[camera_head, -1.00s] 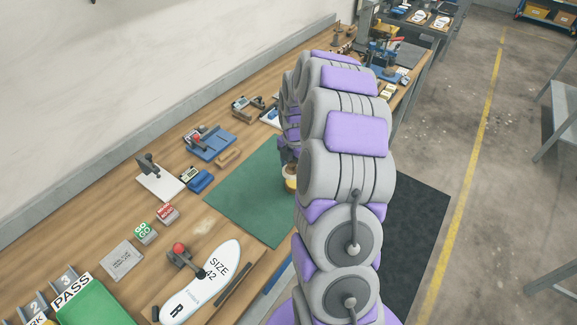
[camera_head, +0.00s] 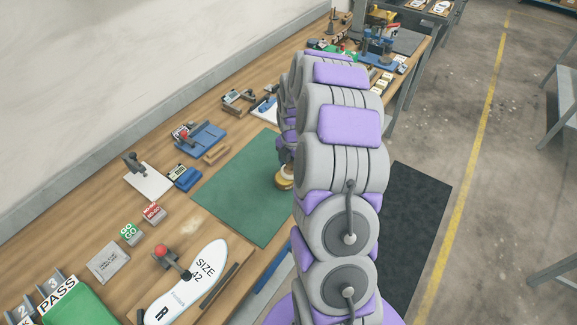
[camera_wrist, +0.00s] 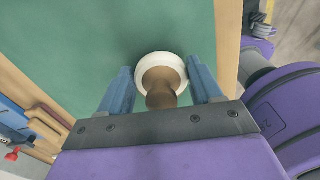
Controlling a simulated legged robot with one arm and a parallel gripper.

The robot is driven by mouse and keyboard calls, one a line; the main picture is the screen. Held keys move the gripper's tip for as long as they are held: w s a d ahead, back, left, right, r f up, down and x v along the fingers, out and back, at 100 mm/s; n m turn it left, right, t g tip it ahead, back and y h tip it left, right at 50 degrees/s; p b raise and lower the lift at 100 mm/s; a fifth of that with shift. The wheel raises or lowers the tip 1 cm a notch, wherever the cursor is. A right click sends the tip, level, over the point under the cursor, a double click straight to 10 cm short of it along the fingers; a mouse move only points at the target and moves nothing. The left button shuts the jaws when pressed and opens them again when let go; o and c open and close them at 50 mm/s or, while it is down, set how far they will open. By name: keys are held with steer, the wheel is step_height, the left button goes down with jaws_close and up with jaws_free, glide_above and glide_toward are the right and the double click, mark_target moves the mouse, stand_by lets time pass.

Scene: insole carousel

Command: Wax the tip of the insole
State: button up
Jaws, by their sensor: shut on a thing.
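My gripper (camera_wrist: 160,66) has two blue fingers in the wrist view. It is shut on a round tool with a brown knob (camera_wrist: 162,87) and a pale, disc-like base. In the head view this tool (camera_head: 285,181) shows partly, beside my arm, over the right part of the green mat. I cannot tell whether it touches the mat. The white insole (camera_head: 190,283), marked SIZE 42 and R, lies on a wooden board at the lower left of the head view. A clamp with a red knob (camera_head: 161,251) reaches onto its left side. My gripper is well apart from the insole.
The green mat (camera_head: 235,190) is otherwise clear. GO (camera_head: 129,233) and NO-GO (camera_head: 154,212) blocks, a grey template block (camera_head: 108,262) and a green PASS tray (camera_head: 85,307) stand left of the insole. Small fixtures, including a blue one (camera_head: 203,138), line the bench toward the wall.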

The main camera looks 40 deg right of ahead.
mark_target(284, 172)
steer(key=shift+a+r, duration=0.15)
steer(key=shift+a, duration=0.8)
steer(key=shift+a+r, duration=0.1)
steer(key=shift+a, duration=0.8)
steer(key=shift+d+f, duration=0.25)
steer(key=shift+d, duration=0.55)
steer(key=shift+d+f, duration=0.2)
steer(key=shift+d, duration=0.6)
steer(key=shift+a+r, duration=0.15)
steer(key=shift+a, duration=0.55)
steer(key=shift+a+r, duration=0.1)
steer(key=shift+a, duration=0.55)
steer(key=shift+d+f, duration=0.25)
steer(key=shift+d, duration=0.9)
steer(key=shift+a+r+p, duration=0.15)
steer(key=shift+a+p, duration=0.15)
steer(key=shift+a, duration=0.7)
steer(key=shift+d, duration=0.85)
steer(key=shift+a, duration=0.65)
